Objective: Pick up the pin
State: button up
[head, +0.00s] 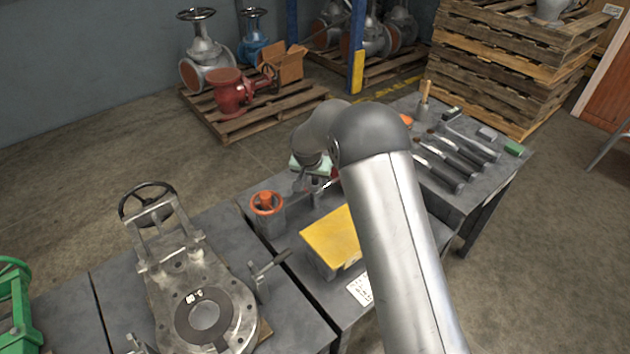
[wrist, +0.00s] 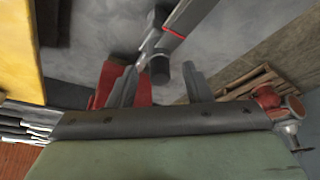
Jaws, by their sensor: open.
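My gripper (wrist: 160,86) is open, its two grey fingers apart; in the head view it is mostly behind my arm, near the yellow box. In the wrist view, a short dark round-ended piece (wrist: 160,70) shows between the fingers, next to a pale metal bar (wrist: 190,14) with a red band. It may be the pin, but I cannot tell for sure. Neither finger clearly touches it. A red object (wrist: 112,82) shows behind the left finger.
A yellow-topped box (head: 329,240) and an orange handwheel (head: 266,203) stand close by on the bench. A large grey valve (head: 180,270) lies to the left. Several dark-handled tools (head: 455,155) lie on the right table. Pallets with valves (head: 235,120) stand behind.

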grip_shut()
jog(key=shift+r, duration=0.2)
